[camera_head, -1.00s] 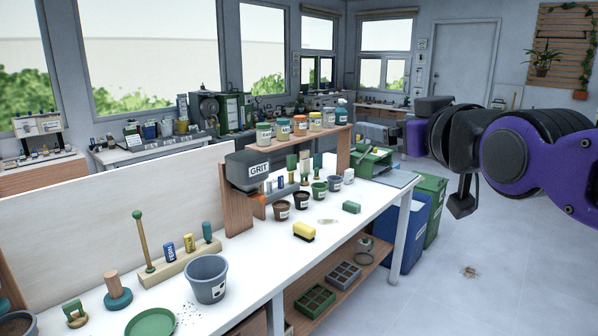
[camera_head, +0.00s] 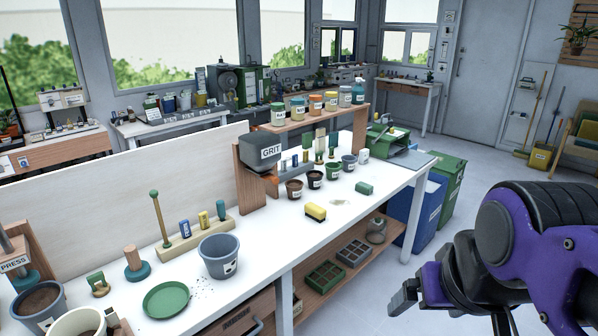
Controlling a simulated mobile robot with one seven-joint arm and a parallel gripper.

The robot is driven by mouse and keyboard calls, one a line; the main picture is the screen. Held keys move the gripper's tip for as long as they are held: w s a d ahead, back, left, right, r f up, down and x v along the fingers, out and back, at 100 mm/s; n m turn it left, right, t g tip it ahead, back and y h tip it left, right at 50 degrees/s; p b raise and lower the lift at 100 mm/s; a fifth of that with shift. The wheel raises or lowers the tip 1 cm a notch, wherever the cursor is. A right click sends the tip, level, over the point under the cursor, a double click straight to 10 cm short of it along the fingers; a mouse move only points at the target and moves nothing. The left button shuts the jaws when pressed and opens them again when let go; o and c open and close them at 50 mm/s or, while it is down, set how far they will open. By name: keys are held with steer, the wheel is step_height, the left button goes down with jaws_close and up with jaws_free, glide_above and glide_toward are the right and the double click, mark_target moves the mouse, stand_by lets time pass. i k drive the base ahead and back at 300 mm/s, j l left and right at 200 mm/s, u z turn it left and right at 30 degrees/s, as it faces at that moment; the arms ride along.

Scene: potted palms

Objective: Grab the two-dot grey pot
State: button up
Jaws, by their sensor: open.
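A grey pot (camera_head: 220,258) stands upright on the white bench, right of the green saucer. A white label with dark marks is on its front; the dots are too small to count surely. Another grey pot (camera_head: 38,305), filled with dark soil, stands at the left edge, and a small blue-grey pot (camera_head: 348,163) is in the row farther back. My gripper (camera_head: 452,310) is open and empty at the lower right, off the bench's front side and well apart from the pots. Part of it is cut off by the picture's bottom edge.
A green saucer (camera_head: 166,300) and a wooden block with bottles (camera_head: 195,238) are near the large grey pot. A yellow sponge (camera_head: 315,211) lies to its right. A grit hopper (camera_head: 262,150) stands behind. The bench front between pot and sponge is clear.

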mark_target(219, 252)
steer(key=i+l, duration=0.1)
steer(key=i, duration=0.35)
steer(key=i+u, duration=0.2)
steer(key=u, duration=0.2)
steer(key=i+l+u, duration=0.15)
steer(key=u, duration=0.25)
